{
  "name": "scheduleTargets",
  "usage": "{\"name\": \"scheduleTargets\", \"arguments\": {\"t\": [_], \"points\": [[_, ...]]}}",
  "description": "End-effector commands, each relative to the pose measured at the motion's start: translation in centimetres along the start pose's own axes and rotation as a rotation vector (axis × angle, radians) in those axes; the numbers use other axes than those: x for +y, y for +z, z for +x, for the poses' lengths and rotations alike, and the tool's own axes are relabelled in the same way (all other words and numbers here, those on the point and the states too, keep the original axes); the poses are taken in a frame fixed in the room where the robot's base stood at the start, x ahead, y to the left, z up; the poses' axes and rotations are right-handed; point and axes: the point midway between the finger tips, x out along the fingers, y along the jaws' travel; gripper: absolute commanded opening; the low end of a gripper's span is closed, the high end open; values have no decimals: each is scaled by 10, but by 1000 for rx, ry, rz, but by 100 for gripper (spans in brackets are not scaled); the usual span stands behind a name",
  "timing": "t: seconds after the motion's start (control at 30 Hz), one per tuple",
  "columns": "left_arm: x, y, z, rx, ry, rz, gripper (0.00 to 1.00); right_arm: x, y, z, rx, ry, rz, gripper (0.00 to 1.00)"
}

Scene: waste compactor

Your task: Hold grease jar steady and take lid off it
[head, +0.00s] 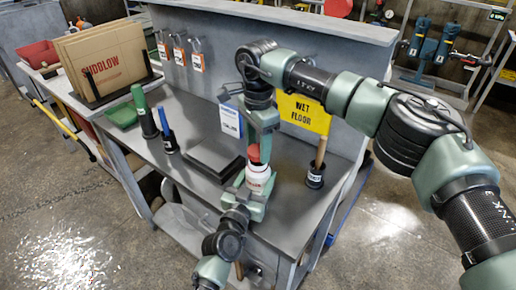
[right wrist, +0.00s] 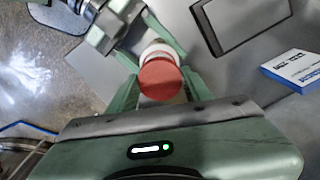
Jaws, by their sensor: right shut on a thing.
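The grease jar (head: 259,173) is white and stands upright over the front of the workbench, with its red lid (head: 254,153) at its top. My right gripper (head: 257,151) comes down from above and is shut on the lid. In the right wrist view the red lid (right wrist: 160,82) sits between its fingers, with the white jar (right wrist: 158,49) just behind it. I cannot tell whether there is a gap between lid and jar. My left gripper (head: 254,188) comes from the front, its fingers around the jar's body, and appears shut on it.
A dark flat tray (head: 214,157) lies left of the jar. A black cup with a wooden handle (head: 316,172) stands to the right, before a yellow wet floor sign (head: 304,113). Green (head: 145,115) and blue (head: 167,133) tools stand at left. A white-blue box (head: 230,121) stands behind.

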Motion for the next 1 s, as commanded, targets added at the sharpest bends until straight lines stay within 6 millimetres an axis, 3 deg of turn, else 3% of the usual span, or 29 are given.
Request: {"name": "scheduleTargets", "arguments": {"t": [0.2,0.43,0.47,0.53,0.87,1.0], "points": [[0,-1,0,1,-1,0,0,-1,0,-28,-1,-3,0,1],[0,-1,0,2,-1,0,0,0,0,-31,-1,0,0,1],[0,-1,0,2,-1,0,62,0,0,-31,-1,0,0,1],[0,-1,0,2,-1,0,82,0,0,-31,-1,0,0,1],[0,0,0,0,0,0,85,0,0,-30,-1,0,0,1],[0,1,-11,-1,-1,1,85,0,0,-30,-1,0,0,1]]}}
